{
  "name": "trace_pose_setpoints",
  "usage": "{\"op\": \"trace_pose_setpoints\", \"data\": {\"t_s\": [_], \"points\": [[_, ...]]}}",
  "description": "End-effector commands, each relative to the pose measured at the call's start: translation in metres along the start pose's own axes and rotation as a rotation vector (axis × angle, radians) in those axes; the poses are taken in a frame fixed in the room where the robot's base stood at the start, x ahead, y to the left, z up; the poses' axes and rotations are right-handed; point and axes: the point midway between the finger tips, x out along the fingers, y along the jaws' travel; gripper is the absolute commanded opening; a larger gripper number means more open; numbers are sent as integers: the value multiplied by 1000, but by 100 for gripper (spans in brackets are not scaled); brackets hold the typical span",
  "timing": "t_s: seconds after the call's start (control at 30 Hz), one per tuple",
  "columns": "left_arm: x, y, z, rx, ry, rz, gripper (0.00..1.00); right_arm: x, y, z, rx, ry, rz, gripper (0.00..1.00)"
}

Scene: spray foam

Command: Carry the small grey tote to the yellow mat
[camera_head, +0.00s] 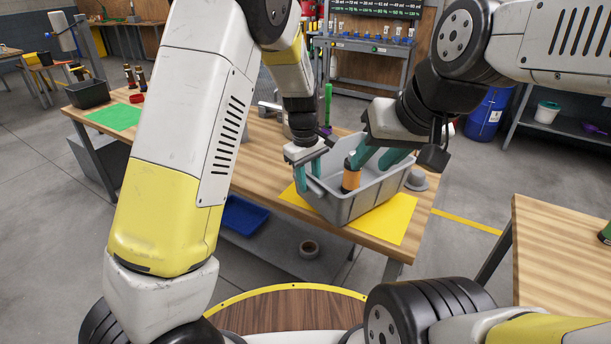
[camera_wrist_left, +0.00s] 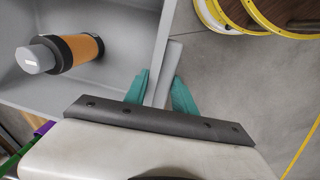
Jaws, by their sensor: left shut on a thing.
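The small grey tote (camera_head: 372,203) is upright in front of the yellow mat (camera_head: 399,222) in the head view, with mat showing on both sides. I cannot tell whether it touches the mat or hangs above it. An orange and black cylinder (camera_head: 351,177) is inside the tote; in the left wrist view the cylinder (camera_wrist_left: 80,50) lies toward the upper left. My left gripper (camera_head: 309,176) is shut on the tote's rim, one teal finger on each side of it (camera_wrist_left: 160,90). My right gripper (camera_head: 379,158) has its teal fingers spread over the tote's far side.
The wooden table (camera_head: 257,143) also bears a green mat (camera_head: 113,117) and a black bin (camera_head: 88,93) at left. A grey round object (camera_head: 416,181) is just right of the tote. A blue tray (camera_head: 244,214) is below the table. Another wooden table (camera_head: 560,245) stands at right.

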Motion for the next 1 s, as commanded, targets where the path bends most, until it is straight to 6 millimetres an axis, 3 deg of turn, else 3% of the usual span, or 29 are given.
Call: {"op": "trace_pose_setpoints", "data": {"t_s": [0.17,0.43,0.67,0.7,0.77,1.0], "points": [[1,6,-10,-1,3,5,0,0,0,0,0,0,0,36],[33,2,-9,0,1,3,0,0,0,0,0,0,0,36],[36,2,-9,0,1,4,0,0,0,0,0,0,0,36],[37,0,-8,0,-1,-1,39,0,0,0,0,0,0,36],[37,0,-8,0,-1,-1,51,0,0,0,0,0,0,36],[36,0,-9,0,0,0,53,0,0,0,0,0,0,36]]}}
